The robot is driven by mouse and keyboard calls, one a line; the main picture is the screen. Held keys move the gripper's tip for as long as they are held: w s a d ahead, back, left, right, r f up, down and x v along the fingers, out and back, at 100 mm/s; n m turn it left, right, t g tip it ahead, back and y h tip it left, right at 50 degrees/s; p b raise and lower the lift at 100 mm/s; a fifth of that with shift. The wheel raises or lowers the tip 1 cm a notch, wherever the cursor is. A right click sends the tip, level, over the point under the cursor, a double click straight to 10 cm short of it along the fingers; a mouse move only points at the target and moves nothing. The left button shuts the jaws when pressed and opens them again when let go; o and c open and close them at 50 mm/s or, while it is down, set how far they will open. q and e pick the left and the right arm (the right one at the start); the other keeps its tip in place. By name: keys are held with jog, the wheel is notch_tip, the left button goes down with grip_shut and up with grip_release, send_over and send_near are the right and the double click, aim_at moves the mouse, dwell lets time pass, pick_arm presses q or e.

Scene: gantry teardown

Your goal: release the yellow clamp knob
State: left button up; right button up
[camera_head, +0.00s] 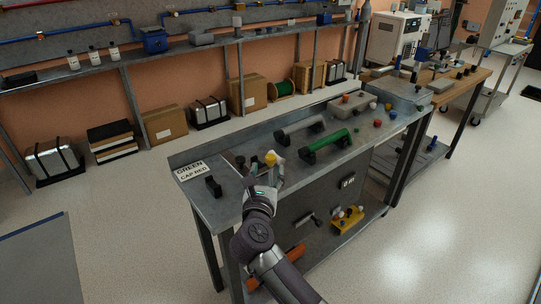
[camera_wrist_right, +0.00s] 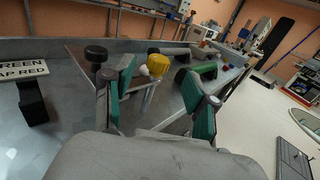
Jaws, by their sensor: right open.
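The yellow clamp knob (camera_head: 270,158) stands near the left end of the metal bench. In the right wrist view the yellow knob (camera_wrist_right: 157,64) sits above a pale rod, with a white rounded part beside it. My right gripper (camera_head: 267,173) is open on the near side of the knob. In the right wrist view its teal-padded fingers (camera_wrist_right: 158,78) stand apart, and the knob shows between them, farther off. I cannot tell any contact. My left gripper is not in view.
A black knob (camera_wrist_right: 96,54) stands left of the yellow one. A sign (camera_head: 191,170) and a black block (camera_head: 213,186) lie at the bench's left end. A grey handle bar (camera_head: 300,129) and a green one (camera_head: 326,141) lie farther right.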

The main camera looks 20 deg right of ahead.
aim_at(270, 160)
jog(key=x, duration=0.7)
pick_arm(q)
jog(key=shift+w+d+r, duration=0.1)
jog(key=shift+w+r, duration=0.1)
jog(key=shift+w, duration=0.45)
